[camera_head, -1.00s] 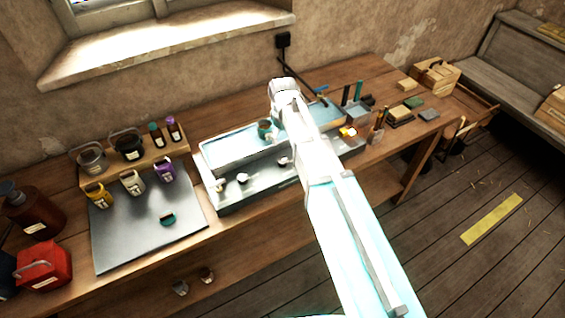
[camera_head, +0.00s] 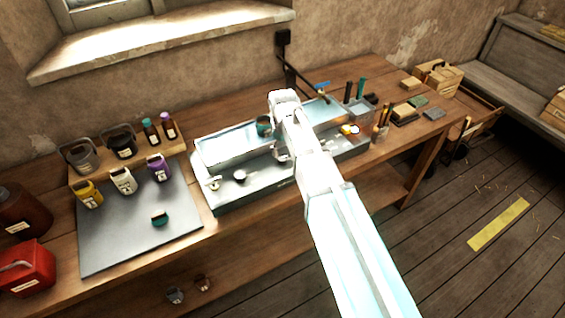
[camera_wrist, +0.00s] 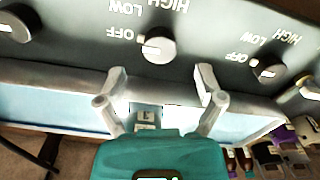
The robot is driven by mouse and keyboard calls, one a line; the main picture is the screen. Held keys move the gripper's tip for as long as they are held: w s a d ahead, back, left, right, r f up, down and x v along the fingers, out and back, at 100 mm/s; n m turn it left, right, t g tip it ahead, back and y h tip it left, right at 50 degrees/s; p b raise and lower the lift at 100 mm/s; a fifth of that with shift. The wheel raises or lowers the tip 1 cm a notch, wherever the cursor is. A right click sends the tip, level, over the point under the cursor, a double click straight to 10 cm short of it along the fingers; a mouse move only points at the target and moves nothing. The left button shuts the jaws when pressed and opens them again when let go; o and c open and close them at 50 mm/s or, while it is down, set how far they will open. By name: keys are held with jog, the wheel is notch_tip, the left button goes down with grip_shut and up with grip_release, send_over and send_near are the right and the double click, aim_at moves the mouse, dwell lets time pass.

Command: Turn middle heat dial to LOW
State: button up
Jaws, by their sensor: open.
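The middle heat dial (camera_wrist: 158,45) is a round pale-faced knob on the dark front panel, with OFF, LOW and HIGH lettering around it, upside down in the wrist view. A pale mark on its edge appears toward OFF. My gripper (camera_wrist: 160,92) is open, with one finger on each side below the dial in the picture, apart from it and empty. In the head view, my arm and gripper hang over the long metal unit (camera_head: 236,196) and hide most of the middle dial.
Neighbouring dials are at the left (camera_wrist: 15,25) and right (camera_wrist: 265,70) of the wrist view. Labelled pots and bottles stand on the left of the bench. Tools and blocks lie to the right.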

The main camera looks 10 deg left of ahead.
aim_at(283, 158)
jog(key=shift+f+b, duration=2.3)
jog(key=shift+f, duration=0.3)
jog(key=c, duration=1.1)
jog(key=shift+c, duration=0.2)
